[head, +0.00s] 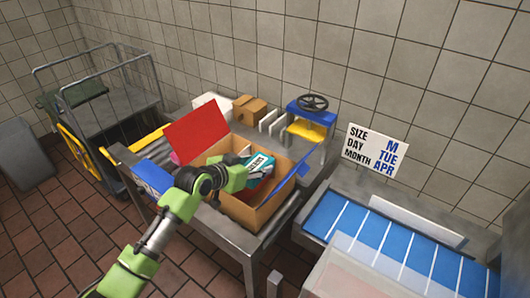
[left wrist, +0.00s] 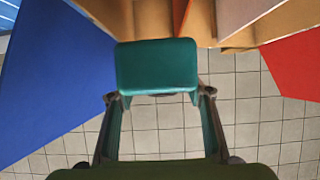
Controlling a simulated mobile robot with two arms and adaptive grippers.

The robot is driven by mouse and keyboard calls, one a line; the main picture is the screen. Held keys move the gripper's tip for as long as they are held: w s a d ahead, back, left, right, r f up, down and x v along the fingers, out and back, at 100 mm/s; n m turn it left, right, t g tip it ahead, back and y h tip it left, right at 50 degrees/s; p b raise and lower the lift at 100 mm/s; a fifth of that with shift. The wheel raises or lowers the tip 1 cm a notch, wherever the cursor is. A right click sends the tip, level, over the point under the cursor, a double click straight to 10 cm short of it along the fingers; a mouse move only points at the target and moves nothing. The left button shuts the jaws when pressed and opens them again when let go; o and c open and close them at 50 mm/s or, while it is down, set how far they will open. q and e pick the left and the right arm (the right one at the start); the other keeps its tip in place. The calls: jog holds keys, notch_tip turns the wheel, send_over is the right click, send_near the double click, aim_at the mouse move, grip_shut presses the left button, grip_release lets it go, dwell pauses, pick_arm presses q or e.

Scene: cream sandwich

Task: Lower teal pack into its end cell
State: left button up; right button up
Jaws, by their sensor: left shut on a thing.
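The teal pack (head: 262,163), with white lettering, is over the open cardboard box (head: 262,215) in the head view. My left gripper (head: 246,178) is shut on it. In the left wrist view the teal pack (left wrist: 158,66) sits between the two fingertips of my left gripper (left wrist: 157,96). Tan cardboard walls or dividers (left wrist: 250,22) lie just beyond it. My gripper and wrist hide part of the box inside, so I cannot tell how deep the pack sits or which cell it is over. My right gripper is not in view.
A red flap (head: 197,131) stands at the box's back left and a blue flap (head: 153,177) at its front left. A tape machine (head: 311,118) stands behind. A blue conveyor (head: 375,240) is at the right, a wire cart (head: 105,95) at the left.

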aim_at(266, 160)
pick_arm(q)
jog(key=d, duration=0.1)
jog(key=w+d+r, duration=0.1)
jog(key=d, duration=0.1)
jog(key=shift+w+r, duration=0.25)
jog(key=shift+w, duration=0.1)
jog(key=shift+d, duration=0.1)
jog(key=shift+f+b, duration=0.35)
jog(key=shift+f, duration=0.1)
notch_tip(266, 160, down, 3)
jog(key=b, duration=0.3)
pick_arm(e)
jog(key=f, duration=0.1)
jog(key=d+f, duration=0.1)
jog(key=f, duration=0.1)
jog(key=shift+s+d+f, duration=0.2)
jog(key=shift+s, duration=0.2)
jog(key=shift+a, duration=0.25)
pick_arm(q)
jog(key=o, duration=1.2)
